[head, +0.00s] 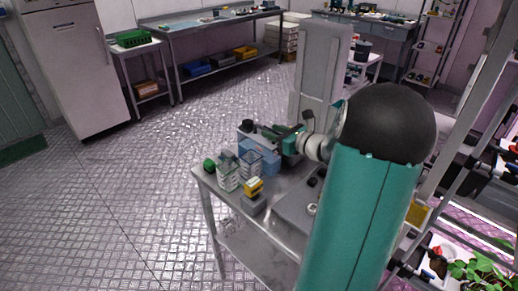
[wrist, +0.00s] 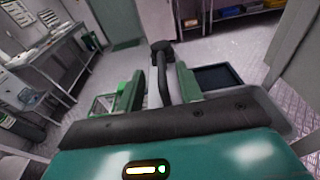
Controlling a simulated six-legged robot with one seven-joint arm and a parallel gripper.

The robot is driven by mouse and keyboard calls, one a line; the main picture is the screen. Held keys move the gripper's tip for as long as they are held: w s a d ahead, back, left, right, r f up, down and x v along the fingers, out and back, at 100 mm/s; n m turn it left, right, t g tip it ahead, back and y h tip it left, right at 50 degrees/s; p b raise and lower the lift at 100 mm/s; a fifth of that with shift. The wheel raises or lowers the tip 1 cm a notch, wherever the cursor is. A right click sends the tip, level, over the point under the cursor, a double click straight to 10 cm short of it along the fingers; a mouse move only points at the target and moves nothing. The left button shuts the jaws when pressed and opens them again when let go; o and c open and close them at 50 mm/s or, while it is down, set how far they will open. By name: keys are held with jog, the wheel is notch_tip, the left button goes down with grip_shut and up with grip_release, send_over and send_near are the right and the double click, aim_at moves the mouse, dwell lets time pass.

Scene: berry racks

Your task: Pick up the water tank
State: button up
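A clear container with blue water (head: 268,162), which looks like the water tank, stands on a small metal table below my gripper (head: 288,140). In the wrist view, my gripper (wrist: 163,88) has its two green fingers apart. A dark bar with a black knob (wrist: 161,46) at its far end runs between them, with gaps showing on both sides. The black knob also shows in the head view (head: 247,125). I cannot tell whether the bar belongs to the tank. My gripper hides part of the tank's top.
Clear bottles (head: 228,174), a green-topped item (head: 209,165) and a yellow-topped item (head: 253,187) stand beside the tank on the metal table (head: 222,197). A grey panel (head: 320,75) rises behind. A plant rack (head: 462,205) is at right. The floor (head: 130,190) at left is clear.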

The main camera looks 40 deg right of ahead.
aim_at(263, 128)
jog(key=w, duration=0.3)
jog(key=w+f, duration=0.1)
jog(key=w, duration=0.1)
jog(key=shift+w+a, duration=0.2)
grip_shut()
jog(key=shift+r, duration=0.1)
dwell(1.1)
